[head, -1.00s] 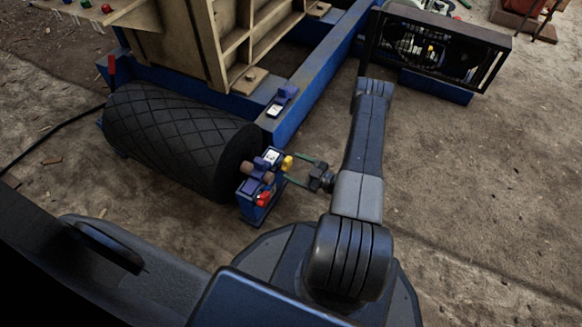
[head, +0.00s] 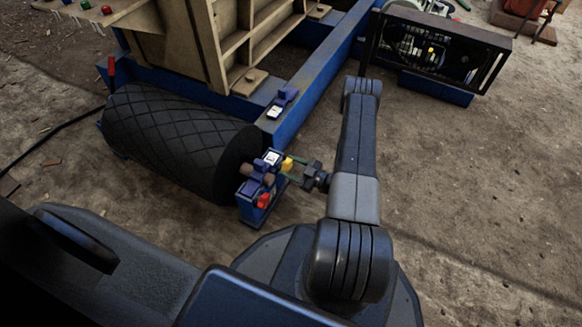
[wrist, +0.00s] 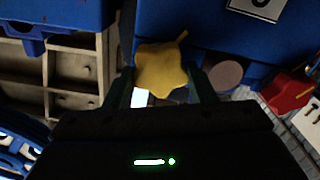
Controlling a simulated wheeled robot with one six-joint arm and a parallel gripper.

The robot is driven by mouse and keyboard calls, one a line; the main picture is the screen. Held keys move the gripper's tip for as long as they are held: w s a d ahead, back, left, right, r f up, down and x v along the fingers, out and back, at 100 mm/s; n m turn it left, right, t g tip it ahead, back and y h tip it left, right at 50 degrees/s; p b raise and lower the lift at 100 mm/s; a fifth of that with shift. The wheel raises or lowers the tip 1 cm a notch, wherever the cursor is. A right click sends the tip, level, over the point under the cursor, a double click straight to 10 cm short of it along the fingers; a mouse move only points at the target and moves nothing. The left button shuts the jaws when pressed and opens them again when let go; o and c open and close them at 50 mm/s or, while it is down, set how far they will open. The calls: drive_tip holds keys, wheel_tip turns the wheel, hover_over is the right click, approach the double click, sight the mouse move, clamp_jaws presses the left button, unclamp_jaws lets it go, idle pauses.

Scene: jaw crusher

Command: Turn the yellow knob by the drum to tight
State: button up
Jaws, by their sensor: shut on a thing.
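The yellow knob (head: 287,163) is on the right side of the blue bracket (head: 250,213) at the right end of the black drum (head: 175,140). In the wrist view the yellow knob (wrist: 160,68) is lobed, with a small pointer toward the upper right. My gripper (head: 290,173) reaches it from the right. In the wrist view my gripper's fingers (wrist: 161,85) are on both sides of the knob, shut on it. Any tight marking cannot be read.
A red knob (head: 264,201) sits low on the same bracket; it also shows in the wrist view (wrist: 287,92). A blue frame beam (head: 310,85) runs behind. A caged motor unit (head: 435,50) stands at the back right. The ground at right is clear.

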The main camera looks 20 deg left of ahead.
drive_tip(key=shift+m, duration=1.1)
drive_tip(key=o, duration=1)
drive_tip(key=shift+d, duration=0.15)
drive_tip(key=d+p, duration=0.1)
drive_tip(key=d, duration=0.3)
drive_tip(key=d+p, duration=0.1)
drive_tip(key=d, duration=0.4)
drive_tip(key=s+d+p, duration=0.1)
drive_tip(key=d, duration=0.3)
drive_tip(key=shift+d+p, duration=0.25)
drive_tip(key=shift+p, duration=0.05)
drive_tip(key=shift+w+a+b, duration=0.2)
drive_tip(key=shift+a+b, duration=0.4)
drive_tip(key=shift+a, duration=1.7)
drive_tip(key=shift+w+a+b, duration=0.15)
drive_tip(key=shift+a+b, duration=0.45)
drive_tip(key=shift+a, duration=1.7)
drive_tip(key=shift+w+a+b, duration=0.2)
drive_tip(key=shift+a+b, duration=0.4)
drive_tip(key=shift+a, duration=1.7)
drive_tip(key=shift+d, duration=0.1)
